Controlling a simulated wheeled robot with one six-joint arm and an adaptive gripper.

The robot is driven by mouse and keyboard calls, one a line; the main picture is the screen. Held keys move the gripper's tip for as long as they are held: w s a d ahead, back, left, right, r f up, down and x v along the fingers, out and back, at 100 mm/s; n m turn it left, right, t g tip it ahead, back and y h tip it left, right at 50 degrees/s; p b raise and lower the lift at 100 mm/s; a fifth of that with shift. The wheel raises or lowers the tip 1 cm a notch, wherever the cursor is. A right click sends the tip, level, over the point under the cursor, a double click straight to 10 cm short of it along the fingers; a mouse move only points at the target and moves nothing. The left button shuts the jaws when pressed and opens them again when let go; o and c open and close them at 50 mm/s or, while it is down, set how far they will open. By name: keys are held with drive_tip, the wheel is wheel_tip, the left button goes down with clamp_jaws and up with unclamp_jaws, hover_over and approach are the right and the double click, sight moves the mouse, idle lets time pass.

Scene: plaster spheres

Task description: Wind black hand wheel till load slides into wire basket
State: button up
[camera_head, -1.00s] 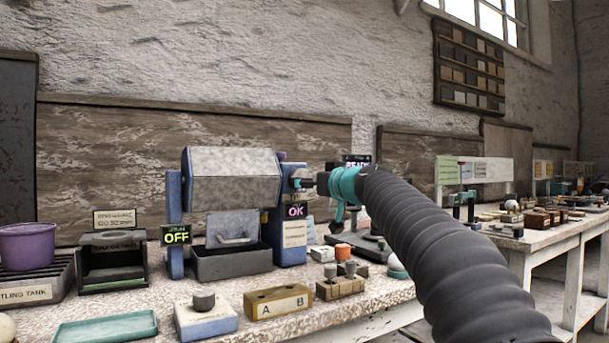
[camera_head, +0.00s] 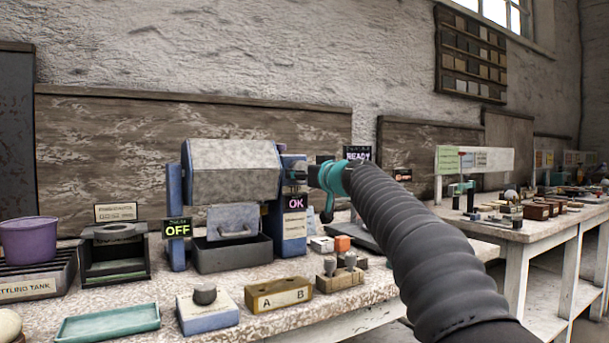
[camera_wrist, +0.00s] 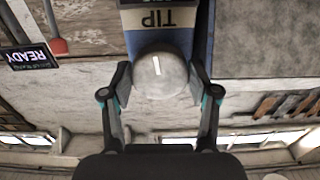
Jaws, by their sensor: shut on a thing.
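No black hand wheel or wire basket can be made out in these views. My gripper (camera_wrist: 161,84) is shut on a round grey knob (camera_wrist: 160,70) with a white mark, one finger on each side. The knob sits on a blue panel (camera_wrist: 190,18) with a label reading TIP, upside down in the wrist view. In the head view my gripper (camera_head: 312,174) is at the right end of a grey faceted drum (camera_head: 232,170); the fingertips are small there and the knob is hidden. A dark open bin (camera_head: 232,257) stands below the drum.
Signs read OFF (camera_head: 177,228), OK (camera_head: 296,202) and READY (camera_head: 358,155). In front are an A/B block (camera_head: 278,294), a blue block with a grey knob (camera_head: 207,312) and a teal tray (camera_head: 108,323). A purple tub (camera_head: 29,240) stands at left.

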drive_tip(key=shift+m, duration=1.5)
drive_tip(key=o, duration=1.2)
drive_tip(key=shift+s, duration=0.15)
drive_tip(key=v, duration=1.1)
drive_tip(key=shift+s+d, duration=0.2)
drive_tip(key=shift+d, duration=0.05)
